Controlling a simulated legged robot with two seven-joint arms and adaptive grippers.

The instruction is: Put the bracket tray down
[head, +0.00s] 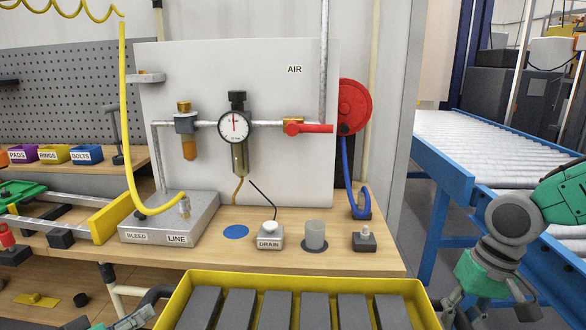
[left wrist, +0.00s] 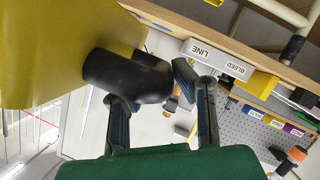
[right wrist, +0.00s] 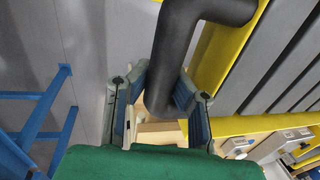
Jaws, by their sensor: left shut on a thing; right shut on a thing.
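The yellow bracket tray (head: 300,279) is at the bottom of the head view, in front of the workbench, with several dark grey bars in it. Its near part is cut off, and what is under it is hidden. My left gripper (left wrist: 155,88) is shut on the tray's black left handle (left wrist: 115,75); part of this gripper shows in the head view (head: 135,318). My right gripper (right wrist: 160,98) is around the black right handle (right wrist: 190,35) and shut on it. In the head view the right gripper (head: 488,302) is at the lower right, partly cut off.
The wooden workbench (head: 330,257) holds a grey LINE/BLEED block (head: 205,215), a DRAIN button (head: 269,237), a grey cup (head: 315,236) and a small black fitting (head: 364,240). A blue-framed roller conveyor (head: 450,180) stands at the right. The bench's front strip is narrow.

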